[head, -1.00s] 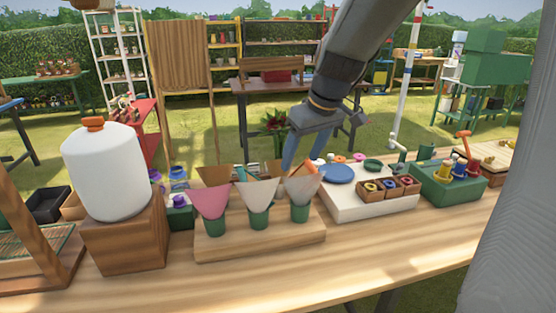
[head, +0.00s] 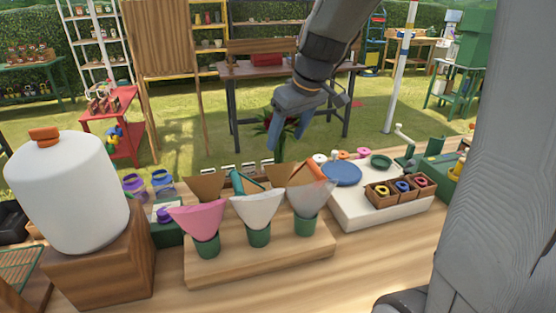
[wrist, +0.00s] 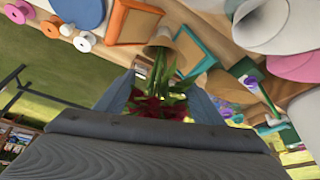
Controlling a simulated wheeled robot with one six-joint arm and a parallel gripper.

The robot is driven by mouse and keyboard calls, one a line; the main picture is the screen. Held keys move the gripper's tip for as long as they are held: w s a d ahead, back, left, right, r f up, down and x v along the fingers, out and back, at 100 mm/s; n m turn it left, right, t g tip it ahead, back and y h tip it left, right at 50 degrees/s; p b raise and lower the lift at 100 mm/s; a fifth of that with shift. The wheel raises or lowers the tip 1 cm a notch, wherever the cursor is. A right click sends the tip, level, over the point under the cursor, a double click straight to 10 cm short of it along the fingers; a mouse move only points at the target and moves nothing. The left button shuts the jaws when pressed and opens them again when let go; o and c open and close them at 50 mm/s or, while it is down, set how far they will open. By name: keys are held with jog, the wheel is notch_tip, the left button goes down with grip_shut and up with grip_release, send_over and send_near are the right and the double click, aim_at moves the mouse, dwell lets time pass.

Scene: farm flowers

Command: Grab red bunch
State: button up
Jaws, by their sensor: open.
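The red bunch (wrist: 158,104) shows in the wrist view with dark red flowers and green stems, between the two fingers of my gripper (wrist: 165,95). Its stems run to a tan holder (wrist: 165,45). In the head view the red bunch (head: 268,122) is partly hidden behind my gripper (head: 290,130), beyond the row of paper cones. My gripper is open around the bunch. I cannot tell whether a finger touches it.
Pink (head: 197,221), white (head: 257,208) and grey-white (head: 308,197) paper cones stand in a wooden block (head: 262,268) in front. A white jug (head: 66,195) stands left. A blue plate (head: 342,173) and small ring-filled boxes (head: 400,190) lie right.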

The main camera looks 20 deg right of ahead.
aim_at(280, 150)
jog(key=shift+p+x, duration=0.7)
jog(key=shift+x, duration=2.15)
jog(key=shift+w+r, duration=0.1)
grip_shut()
